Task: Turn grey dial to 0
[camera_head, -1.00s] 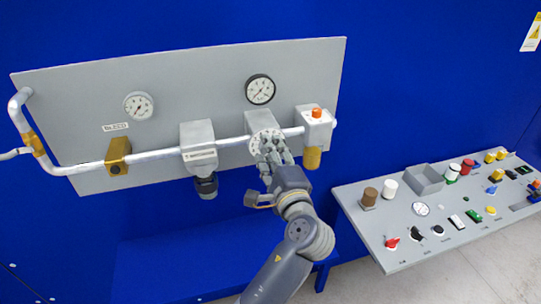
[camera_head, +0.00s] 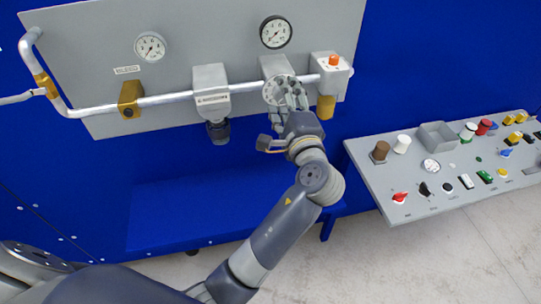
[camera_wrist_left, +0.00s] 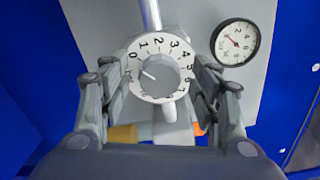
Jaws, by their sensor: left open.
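The grey dial (camera_head: 274,92) is on the front of a grey block on the pipe panel. In the left wrist view the dial (camera_wrist_left: 146,91) is a white-grey numbered disc with a grey round knob (camera_wrist_left: 160,78) in its middle. My right gripper is not in view.
Two gauges (camera_head: 275,32) (camera_head: 150,46) sit above the pipe. A grey block with a black knob (camera_head: 217,131) is left of the dial, and an orange-topped valve (camera_head: 331,64) is close on its right. A control desk (camera_head: 375,178) with several buttons stands at right.

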